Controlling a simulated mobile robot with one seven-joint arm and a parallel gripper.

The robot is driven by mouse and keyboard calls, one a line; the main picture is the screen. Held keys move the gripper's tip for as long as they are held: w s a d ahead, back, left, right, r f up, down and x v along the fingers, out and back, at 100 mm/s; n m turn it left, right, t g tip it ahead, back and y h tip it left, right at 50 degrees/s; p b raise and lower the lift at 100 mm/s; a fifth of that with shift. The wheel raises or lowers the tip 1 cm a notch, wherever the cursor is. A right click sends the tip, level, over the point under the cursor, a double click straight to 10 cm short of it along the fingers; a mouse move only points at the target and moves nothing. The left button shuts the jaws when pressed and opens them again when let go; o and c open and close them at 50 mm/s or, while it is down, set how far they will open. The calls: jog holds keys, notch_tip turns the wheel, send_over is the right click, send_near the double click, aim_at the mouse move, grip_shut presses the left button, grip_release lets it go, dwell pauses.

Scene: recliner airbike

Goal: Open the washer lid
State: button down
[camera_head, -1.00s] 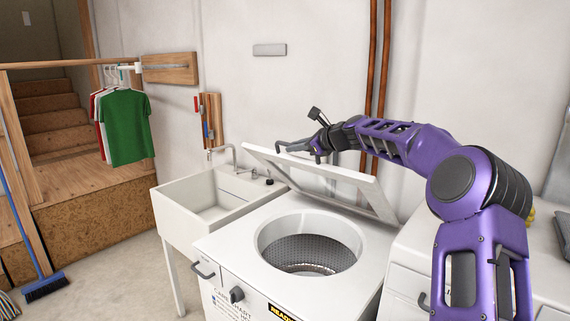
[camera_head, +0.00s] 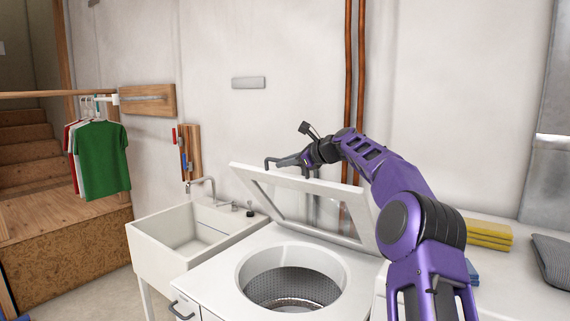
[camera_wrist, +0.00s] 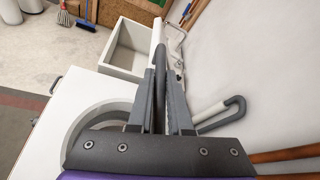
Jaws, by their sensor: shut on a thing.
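The white washer lid (camera_head: 351,197) is raised and steeply tilted at the back of the washer (camera_head: 212,286), whose round drum opening (camera_head: 290,288) is uncovered. The dark palm hides part of the lid and drum opening there.
A white sink (camera_head: 160,232) stands left of the washer. A grey hooked pipe (camera_wrist: 228,112) is close to the fingers by the wall. Copper pipes (camera_head: 355,80) run up the wall behind my arm. Yellow cloths (camera_head: 487,234) lie on the surface at right.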

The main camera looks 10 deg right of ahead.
jog(key=shift+f, duration=0.1)
jog(key=c, duration=1.1)
grip_release()
jog(key=shift+w+d, duration=0.1)
jog(key=b+v, duration=0.2)
jog(key=v, duration=1.5)
jog(key=shift+s, duration=0.25)
